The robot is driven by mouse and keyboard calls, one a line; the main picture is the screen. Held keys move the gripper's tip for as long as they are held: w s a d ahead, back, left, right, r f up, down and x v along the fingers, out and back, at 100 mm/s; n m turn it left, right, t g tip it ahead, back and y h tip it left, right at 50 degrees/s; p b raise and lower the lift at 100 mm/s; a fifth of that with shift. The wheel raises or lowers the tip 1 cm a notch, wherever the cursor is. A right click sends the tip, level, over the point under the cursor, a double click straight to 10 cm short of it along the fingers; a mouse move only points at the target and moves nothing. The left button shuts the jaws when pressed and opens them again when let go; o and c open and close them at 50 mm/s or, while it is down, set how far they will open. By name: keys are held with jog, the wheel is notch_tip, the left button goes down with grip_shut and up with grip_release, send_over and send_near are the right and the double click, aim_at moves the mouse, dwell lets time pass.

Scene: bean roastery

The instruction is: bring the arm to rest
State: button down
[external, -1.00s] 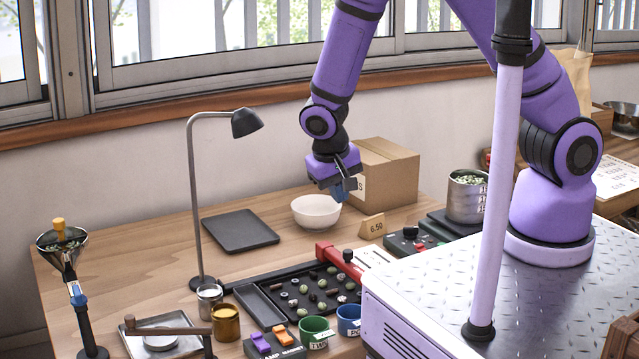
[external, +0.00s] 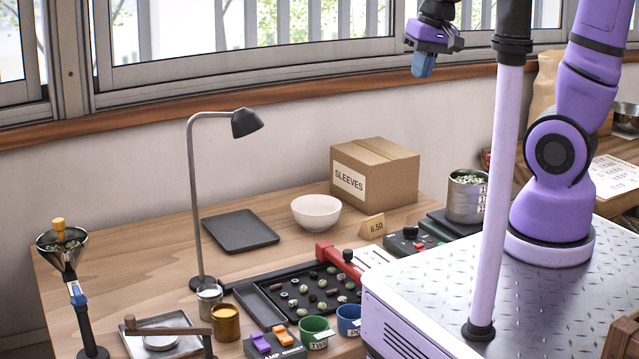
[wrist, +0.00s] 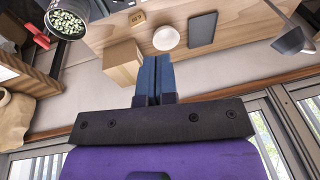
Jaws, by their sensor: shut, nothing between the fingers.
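My gripper (external: 423,64) is raised high in front of the window, well above the table and clear of everything on it. Its blue fingers point down. In the wrist view the fingers of my gripper (wrist: 163,68) lie side by side, shut, with nothing between them. The upper part of my arm runs out of the top of the external view.
Below stand a cardboard box (external: 375,174), a white bowl (external: 316,212), a black tray (external: 240,231) and a desk lamp (external: 246,122). A metal tin of beans (external: 467,197) and a sorting board (external: 303,290) are nearer my base. The air around my gripper is free.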

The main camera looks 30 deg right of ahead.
jog(key=s+d+r+t+h, duration=0.1)
jog(key=s+d+r+t, duration=0.2)
jog(key=s+d+r, duration=0.5)
jog(key=s, duration=0.2)
jog(key=shift+s+h, duration=0.3)
jog(key=shift+s, duration=0.05)
